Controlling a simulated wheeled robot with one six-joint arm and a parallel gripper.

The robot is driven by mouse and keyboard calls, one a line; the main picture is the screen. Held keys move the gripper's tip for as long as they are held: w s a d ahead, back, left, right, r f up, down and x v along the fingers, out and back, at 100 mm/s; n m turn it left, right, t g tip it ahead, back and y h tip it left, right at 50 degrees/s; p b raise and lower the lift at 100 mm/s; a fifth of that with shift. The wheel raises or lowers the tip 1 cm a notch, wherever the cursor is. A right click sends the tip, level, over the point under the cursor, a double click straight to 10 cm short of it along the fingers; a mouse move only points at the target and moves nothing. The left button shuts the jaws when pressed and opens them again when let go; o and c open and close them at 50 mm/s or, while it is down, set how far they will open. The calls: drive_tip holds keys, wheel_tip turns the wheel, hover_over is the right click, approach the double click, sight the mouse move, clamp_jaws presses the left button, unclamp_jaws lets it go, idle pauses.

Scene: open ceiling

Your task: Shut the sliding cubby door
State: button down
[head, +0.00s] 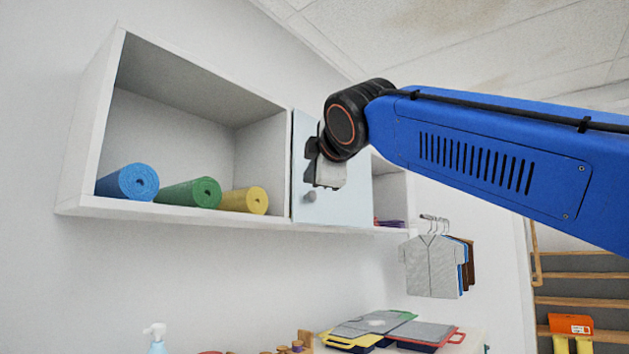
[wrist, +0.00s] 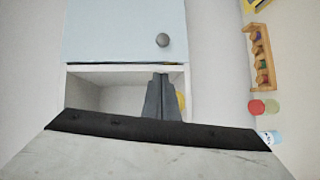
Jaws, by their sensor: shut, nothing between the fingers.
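The sliding cubby door (head: 350,199) is a pale blue panel with a round grey knob (head: 309,197). In the head view it stands at the right part of the white wall cubby (head: 150,208), and the compartment left of it is open. My gripper (head: 310,161) is in front of the door near its left edge, above the knob in the picture. In the wrist view the door (wrist: 110,30) fills the top, with the knob (wrist: 162,41) clear of the fingers. My gripper (wrist: 161,77) is shut and empty there, by the door's edge and the open compartment. Contact cannot be told.
Rolled blue (head: 128,183), green (head: 190,192) and yellow (head: 245,201) mats lie in the open compartment. Part of another opening shows right of the door, with purple items (head: 391,223). Small shirts (head: 432,266) hang below it. Trays (head: 380,325) and a spray bottle (head: 156,338) stand underneath.

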drive_tip(key=w+f, duration=0.1)
drive_tip(key=w, duration=1)
drive_tip(key=shift+w+a+f, duration=0.25)
drive_tip(key=shift+a, duration=0.05)
